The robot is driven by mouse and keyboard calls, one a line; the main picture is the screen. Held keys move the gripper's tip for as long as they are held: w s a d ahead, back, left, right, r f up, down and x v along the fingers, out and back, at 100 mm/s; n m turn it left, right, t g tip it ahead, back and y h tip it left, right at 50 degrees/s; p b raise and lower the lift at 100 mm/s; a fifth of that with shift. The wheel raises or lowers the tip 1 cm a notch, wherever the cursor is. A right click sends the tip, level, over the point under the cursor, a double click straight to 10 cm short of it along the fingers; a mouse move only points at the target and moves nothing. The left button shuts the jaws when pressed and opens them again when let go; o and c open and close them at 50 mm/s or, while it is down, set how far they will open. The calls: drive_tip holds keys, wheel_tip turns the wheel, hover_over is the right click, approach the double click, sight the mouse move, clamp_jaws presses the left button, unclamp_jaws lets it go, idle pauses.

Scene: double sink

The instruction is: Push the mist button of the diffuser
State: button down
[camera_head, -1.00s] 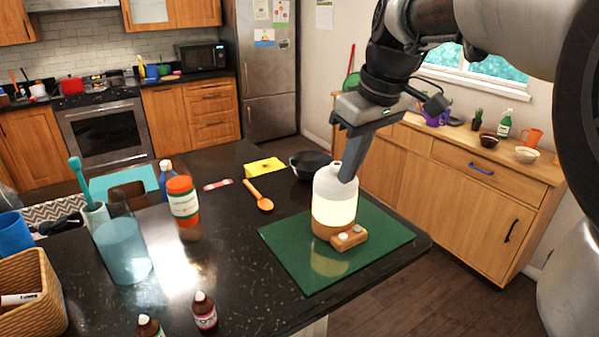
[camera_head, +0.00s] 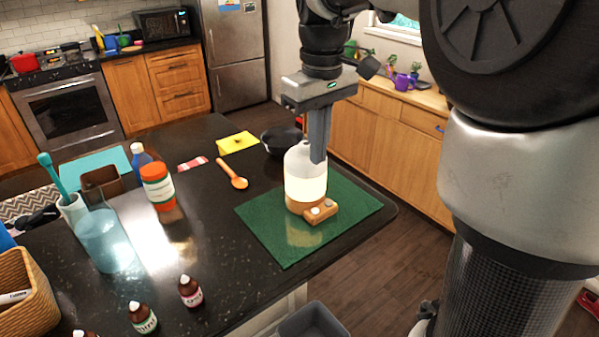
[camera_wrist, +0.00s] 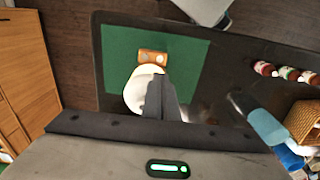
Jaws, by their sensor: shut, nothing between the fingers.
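The diffuser (camera_head: 303,180) is a white bottle with a glowing cream band and a wooden base. It stands upright on a green mat (camera_head: 275,240). A small wooden block at its front carries two pale round buttons (camera_head: 322,207); both also show in the wrist view (camera_wrist: 152,58). Which one is the mist button I cannot tell. My gripper (camera_head: 318,158) is shut and empty, pointing down. In the head view it overlaps the diffuser's upper right side. In the wrist view the fingertips (camera_wrist: 161,78) lie over the white body's edge, short of the buttons. Contact is unclear.
A black bowl (camera_head: 281,139) and an orange spoon (camera_head: 232,173) lie behind the mat. An orange-capped jar (camera_head: 158,186), a clear bluish cup (camera_head: 106,242) and small brown bottles (camera_head: 191,291) stand to the left. The mat's front part is clear, near the counter edge.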

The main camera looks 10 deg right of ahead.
sight(316, 213)
drive_tip(key=f, duration=1.3)
drive_tip(key=shift+w, duration=0.25)
drive_tip(key=shift+f, duration=0.1)
drive_tip(key=shift+f+b, duration=0.7)
drive_tip(key=shift+f, duration=0.2)
drive_tip(key=shift+s+f, duration=0.15)
drive_tip(key=shift+s, duration=0.1)
drive_tip(key=r+p, duration=0.4)
drive_tip(key=r, duration=0.1)
drive_tip(key=shift+w+r, duration=0.2)
drive_tip(key=shift+w, duration=0.1)
wheel_tip(316, 213, up, 10)
drive_tip(key=shift+s, duration=0.35)
